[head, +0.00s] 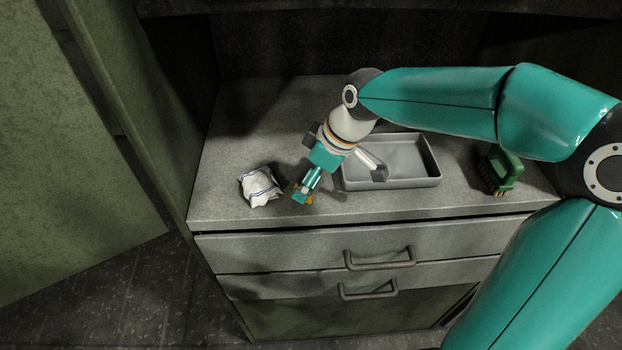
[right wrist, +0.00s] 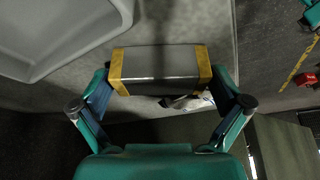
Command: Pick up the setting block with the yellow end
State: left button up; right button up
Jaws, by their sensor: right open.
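The setting block (right wrist: 160,68) is a dark grey bar with a yellow band at each end, seen in the right wrist view. It lies across the space between the fingers of my right gripper (right wrist: 165,88), one yellow end close to each finger. The gripper is open; I cannot tell whether either finger touches the block. In the head view my right gripper (head: 303,192) is low at the bench top, between the cloth and the tray. There the fingers mostly hide the block, and only small yellowish bits show. My left gripper is not in view.
A crumpled white cloth with blue stripes (head: 260,187) lies just left of the gripper. A grey tray (head: 437,170) stands close on the right, partly behind my arm. A green brush (head: 503,168) is farther right. The bench front edge, above drawers (head: 380,258), is near.

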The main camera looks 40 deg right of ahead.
jog(key=c, duration=1.5)
jog(key=shift+r, duration=0.1)
jog(key=shift+c, duration=0.3)
